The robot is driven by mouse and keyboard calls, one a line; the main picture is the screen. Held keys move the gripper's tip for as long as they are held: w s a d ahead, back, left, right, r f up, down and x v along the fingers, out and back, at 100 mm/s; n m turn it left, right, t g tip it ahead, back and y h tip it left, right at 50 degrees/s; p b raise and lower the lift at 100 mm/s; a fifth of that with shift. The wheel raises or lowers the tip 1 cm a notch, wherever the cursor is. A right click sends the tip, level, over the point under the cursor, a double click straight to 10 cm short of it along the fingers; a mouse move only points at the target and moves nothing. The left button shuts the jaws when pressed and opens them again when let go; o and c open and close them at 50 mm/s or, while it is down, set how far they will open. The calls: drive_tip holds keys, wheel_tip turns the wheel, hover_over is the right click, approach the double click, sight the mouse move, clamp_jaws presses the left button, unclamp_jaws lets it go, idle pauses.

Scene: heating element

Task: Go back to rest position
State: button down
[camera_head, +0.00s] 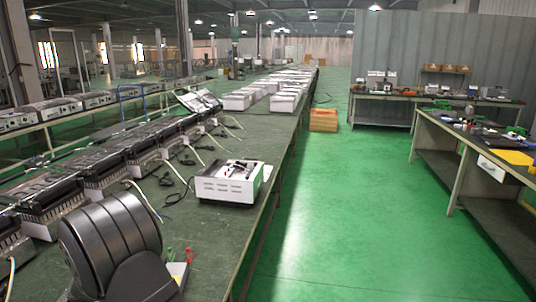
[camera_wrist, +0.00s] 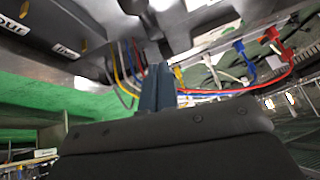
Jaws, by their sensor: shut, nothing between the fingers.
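In the wrist view, my gripper (camera_wrist: 157,80) shows as two narrow dark fingers pressed together at the centre, with nothing between them. Colored wires (camera_wrist: 130,62) in yellow, red and blue show behind and beside the fingers; I cannot tell whether they touch. In the head view, a big dark rounded part of my arm fills the lower left, and my fingers cannot be made out there. A white heating unit (camera_head: 230,182) with a dark top and side vents stands on the long dark green bench (camera_head: 225,245), apart from my arm.
A row of heating units (camera_head: 105,165) lines the bench's left side, with loose cables beside them. Small red and green items (camera_head: 187,254) lie close to my arm. The green floor (camera_head: 340,200) is open. A workbench (camera_head: 470,150) stands right, and a wooden crate (camera_head: 323,120) behind.

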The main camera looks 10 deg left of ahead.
drive_tip(key=w+r+g, duration=0.3)
drive_tip(key=w+r, duration=0.1)
drive_tip(key=w, duration=0.1)
drive_tip(key=shift+w+a+h, duration=0.25)
drive_tip(key=shift+w+h, duration=0.1)
drive_tip(key=shift+h, duration=0.05)
idle(0.4)
drive_tip(key=s+f+t, duration=0.2)
drive_tip(key=s+f, duration=0.2)
drive_tip(key=s, duration=0.1)
drive_tip(key=shift+s+d+t+y, duration=0.25)
drive_tip(key=shift+s+t+y, duration=0.05)
drive_tip(key=shift+t+y, duration=0.1)
idle(0.6)
drive_tip(key=shift+w, duration=0.1)
idle(0.6)
